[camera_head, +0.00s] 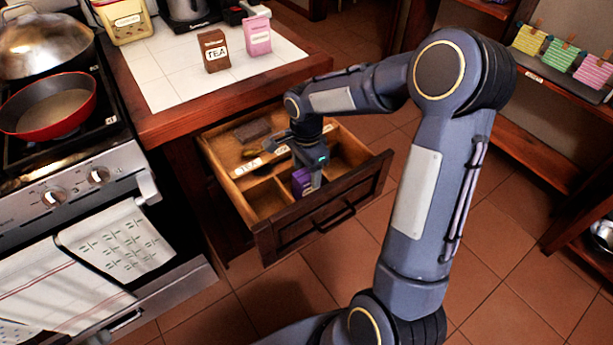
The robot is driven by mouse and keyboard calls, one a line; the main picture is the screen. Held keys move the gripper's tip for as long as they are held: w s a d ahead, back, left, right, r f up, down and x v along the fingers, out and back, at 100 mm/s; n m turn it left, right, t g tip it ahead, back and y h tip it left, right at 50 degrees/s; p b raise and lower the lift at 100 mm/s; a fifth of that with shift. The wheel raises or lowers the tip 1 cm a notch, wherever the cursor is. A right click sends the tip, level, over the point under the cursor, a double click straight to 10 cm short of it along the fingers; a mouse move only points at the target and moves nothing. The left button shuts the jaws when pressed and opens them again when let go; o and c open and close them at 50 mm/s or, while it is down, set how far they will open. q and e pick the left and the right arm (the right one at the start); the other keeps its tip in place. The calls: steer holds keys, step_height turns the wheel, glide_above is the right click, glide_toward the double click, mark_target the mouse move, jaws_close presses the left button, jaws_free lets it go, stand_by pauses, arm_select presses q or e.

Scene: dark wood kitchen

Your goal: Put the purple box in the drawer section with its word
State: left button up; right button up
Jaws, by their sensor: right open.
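The purple box (301,181) is inside the open wooden drawer (319,211), in a front section near the drawer's front panel. My right gripper (308,178) reaches down into the drawer at the box. Its jaws are open, and it partly covers the box. I cannot tell whether the fingers touch the box. White word labels (247,167) sit along a divider in the drawer, too small to read. A brown item (252,130) lies in the back section. My left gripper is not in view.
On the tiled counter (165,85) above the drawer stand a brown TEA box (213,51) and a pink box (257,36). A stove with a red pan (47,106) is at the left. Shelves (545,150) are at the right. The floor before the drawer is clear.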

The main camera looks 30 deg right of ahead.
step_height(320, 180, up, 8)
steer(key=shift+f+p, duration=0.25)
steer(key=shift+p, duration=0.25)
steer(key=s+a+r+n+t+y, duration=0.2)
steer(key=s+a+n, duration=0.1)
steer(key=s+n, duration=0.4)
steer(key=s+a+r+n+t+y, duration=0.1)
steer(key=s+a+r+n+t, duration=0.2)
steer(key=s+n, duration=0.5)
steer(key=s+a, duration=0.1)
steer(key=s, duration=0.5)
steer(key=shift+s+a+n+t+y, duration=0.2)
steer(key=shift+s+n+t+y, duration=0.1)
steer(key=shift+y, duration=0.1)
step_height(320, 180, up, 11)
steer(key=p, duration=1.1)
